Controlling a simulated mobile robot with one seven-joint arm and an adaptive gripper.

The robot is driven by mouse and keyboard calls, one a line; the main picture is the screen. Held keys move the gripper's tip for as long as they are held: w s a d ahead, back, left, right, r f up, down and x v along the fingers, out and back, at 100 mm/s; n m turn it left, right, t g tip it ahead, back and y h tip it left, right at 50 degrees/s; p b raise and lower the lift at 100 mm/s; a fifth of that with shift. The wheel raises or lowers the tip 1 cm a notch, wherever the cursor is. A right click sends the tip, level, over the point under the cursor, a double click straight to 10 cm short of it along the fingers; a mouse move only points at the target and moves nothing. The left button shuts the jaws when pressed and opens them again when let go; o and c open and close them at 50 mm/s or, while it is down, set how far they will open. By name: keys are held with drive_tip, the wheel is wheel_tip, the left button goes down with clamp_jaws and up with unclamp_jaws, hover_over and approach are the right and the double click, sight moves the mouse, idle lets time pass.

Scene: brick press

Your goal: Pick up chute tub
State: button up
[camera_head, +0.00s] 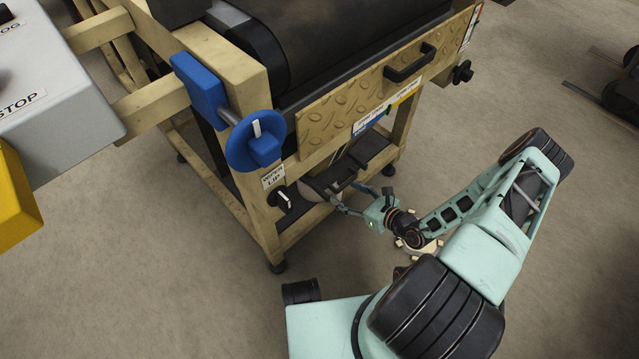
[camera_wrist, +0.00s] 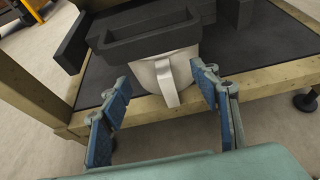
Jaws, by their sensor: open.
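The chute tub (camera_wrist: 162,72) is a pale, off-white tub with a light upright strap-like handle on its front. In the wrist view it stands at the front of a dark shelf, under a dark rectangular frame that hides its top. In the head view only a small pale part of the tub (camera_head: 318,188) shows, beneath the machine. My gripper (camera_wrist: 162,98) is open, with one blue-padded finger on each side of the tub's handle. I cannot tell whether the fingers touch it. In the head view my gripper (camera_head: 348,197) reaches into the machine's lower opening.
The dark chute frame (camera_wrist: 150,36) sits right above the tub. A wooden shelf rail (camera_wrist: 262,82) runs along the front. The machine's blue handwheel (camera_head: 256,140) and a black knob (camera_head: 283,200) are close by. The concrete floor in front is clear.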

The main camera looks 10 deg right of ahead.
sight(337, 187)
drive_tip(key=b+x, duration=0.2)
drive_tip(key=x, duration=0.2)
drive_tip(key=shift+w+f, duration=0.1)
drive_tip(key=shift+w, duration=0.15)
drive_tip(key=shift+w+a, duration=0.2)
drive_tip(key=shift+w, duration=0.1)
drive_tip(key=shift+c, duration=0.7)
clamp_jaws()
